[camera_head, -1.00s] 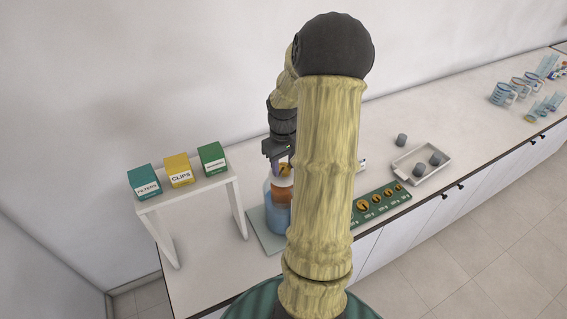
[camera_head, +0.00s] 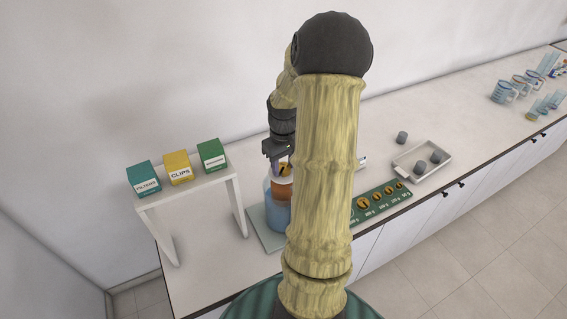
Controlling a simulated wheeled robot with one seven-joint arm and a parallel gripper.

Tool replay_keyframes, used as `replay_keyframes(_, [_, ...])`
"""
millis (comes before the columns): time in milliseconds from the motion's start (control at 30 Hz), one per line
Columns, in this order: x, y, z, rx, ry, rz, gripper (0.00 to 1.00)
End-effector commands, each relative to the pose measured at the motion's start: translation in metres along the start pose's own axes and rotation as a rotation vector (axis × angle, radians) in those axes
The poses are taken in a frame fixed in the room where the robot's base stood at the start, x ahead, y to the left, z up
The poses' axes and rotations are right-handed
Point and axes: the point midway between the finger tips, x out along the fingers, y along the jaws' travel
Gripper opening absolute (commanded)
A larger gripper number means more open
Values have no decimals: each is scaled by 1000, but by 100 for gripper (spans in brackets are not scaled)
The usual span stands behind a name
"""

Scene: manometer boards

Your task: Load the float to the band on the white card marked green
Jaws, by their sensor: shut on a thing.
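A clear vessel of blue liquid (camera_head: 276,216) stands on a pale board on the bench, partly hidden behind my arm. An orange-brown float with a pale top (camera_head: 282,188) shows in its upper part. My gripper (camera_head: 281,164) points down just above the float, shut on a brass weight (camera_head: 286,170). I cannot tell whether the weight touches the float. A green weight rack (camera_head: 385,201) holds several brass weights, right of my arm. A small white card edge (camera_head: 363,163) shows beside my arm; its marking is not readable.
A white stand (camera_head: 187,193) at left carries teal, yellow and green boxes. A white tray (camera_head: 424,177) with grey pieces lies at right, with one grey piece (camera_head: 402,138) behind it. Glassware stands at the far right. The bench between tray and glassware is clear.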

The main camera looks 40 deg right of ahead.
Motion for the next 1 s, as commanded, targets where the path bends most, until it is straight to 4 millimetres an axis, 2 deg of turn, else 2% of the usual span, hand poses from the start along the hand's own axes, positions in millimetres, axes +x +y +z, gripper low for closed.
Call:
replay_keyframes(67, [2, 0, 0, 0, 0, 0, 8])
replay_keyframes(100, [1, 0, 0, 0, 0, 0, 44])
replay_keyframes(200, [1, 0, 0, 0, 0, 0, 64])
replay_keyframes(500, [1, 0, 0, 0, 0, 0, 66])
replay_keyframes(667, [-8, 1, -1, 1, 3, 2, 66])
replay_keyframes(767, [-20, 1, -1, 0, 4, 4, 66])
replay_keyframes(1000, [-66, 1, -1, 1, 6, 5, 66])
